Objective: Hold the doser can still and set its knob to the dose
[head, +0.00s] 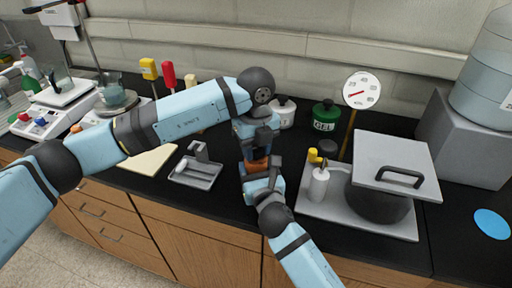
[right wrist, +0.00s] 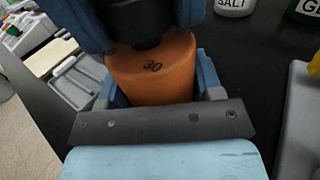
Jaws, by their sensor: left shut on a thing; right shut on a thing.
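The orange doser can (head: 257,164) stands upright near the front of the black bench. My right gripper (head: 262,180) is shut on its body from the front, one finger on each side in the right wrist view (right wrist: 155,92). The can's upper edge shows the number 30 (right wrist: 152,66) facing that camera; another mark at its left is too small to read. My left gripper (head: 260,146) comes down from above and is shut on the dark knob (right wrist: 145,40) on top. The knob is mostly hidden between its fingers, and I cannot read its pointer.
A grey tray (head: 205,172) lies to the left. A green GEL jar (head: 324,117) and round dial (head: 361,90) stand behind.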

